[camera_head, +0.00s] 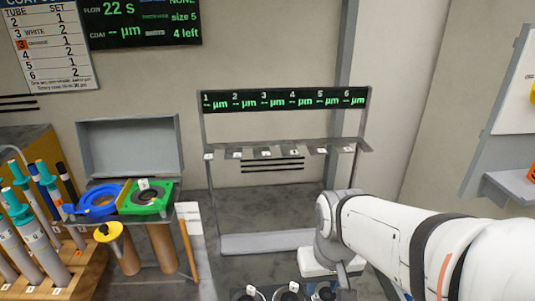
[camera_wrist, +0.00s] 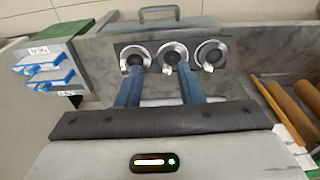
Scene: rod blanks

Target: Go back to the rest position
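My white arm (camera_head: 390,225) reaches in from the right in the head view, and its far end hangs low near the bottom edge. My gripper (camera_wrist: 161,75) shows in the wrist view as two blue fingers spread apart, with no object visible between them. Its fingertips overlap the view of a panel with three round silver dials (camera_wrist: 173,53); I cannot tell whether they touch it. The fingers are not clearly visible in the head view.
At left, a wooden rack (camera_head: 65,275) holds several tubes beside a blue ring (camera_head: 100,201) and green block (camera_head: 148,196). A rack with a numbered display (camera_head: 285,100) stands behind.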

